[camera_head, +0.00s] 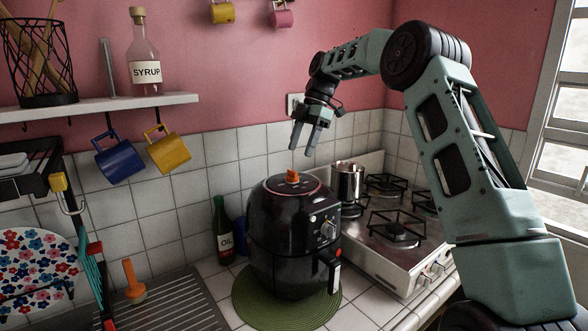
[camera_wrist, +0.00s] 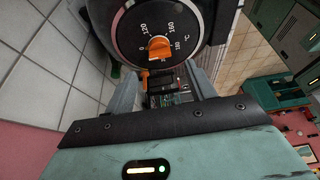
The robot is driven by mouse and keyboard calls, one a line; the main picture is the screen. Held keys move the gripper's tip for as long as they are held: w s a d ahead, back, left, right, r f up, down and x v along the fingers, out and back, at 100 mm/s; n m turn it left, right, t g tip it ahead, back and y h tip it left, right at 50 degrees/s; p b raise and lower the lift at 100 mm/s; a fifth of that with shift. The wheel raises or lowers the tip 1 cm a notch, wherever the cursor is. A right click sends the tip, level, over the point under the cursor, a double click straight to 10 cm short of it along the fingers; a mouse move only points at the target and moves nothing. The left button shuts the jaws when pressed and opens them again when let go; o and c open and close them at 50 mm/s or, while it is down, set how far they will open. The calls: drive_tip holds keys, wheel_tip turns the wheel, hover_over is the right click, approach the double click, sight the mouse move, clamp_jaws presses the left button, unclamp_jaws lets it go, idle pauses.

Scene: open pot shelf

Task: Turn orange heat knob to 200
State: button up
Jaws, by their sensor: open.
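The orange heat knob (camera_head: 292,176) sits on top of a black air fryer (camera_head: 275,225). In the wrist view the knob (camera_wrist: 159,48) is at the centre of a black dial with white numbers. I can read 120, 160 and 180 around it; no 200 is readable, and I cannot tell its exact setting. My gripper (camera_head: 303,149) is open and empty, pointing down above the knob and slightly to its right, apart from it. In the wrist view my gripper's two fingers (camera_wrist: 163,70) are spread, and the knob shows beyond their tips.
The air fryer stands on a green round mat (camera_head: 250,306). An oil bottle (camera_head: 223,228) is close on its left. A steel pot (camera_head: 347,181) and a gas stove (camera_head: 385,250) are on its right. A shelf (camera_head: 95,108) with hanging mugs is at upper left.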

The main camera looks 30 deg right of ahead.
sight(292, 176)
drive_tip(key=p+x, duration=0.1)
drive_tip(key=x, duration=0.6)
drive_tip(key=shift+f, duration=0.1)
drive_tip(key=c, duration=1)
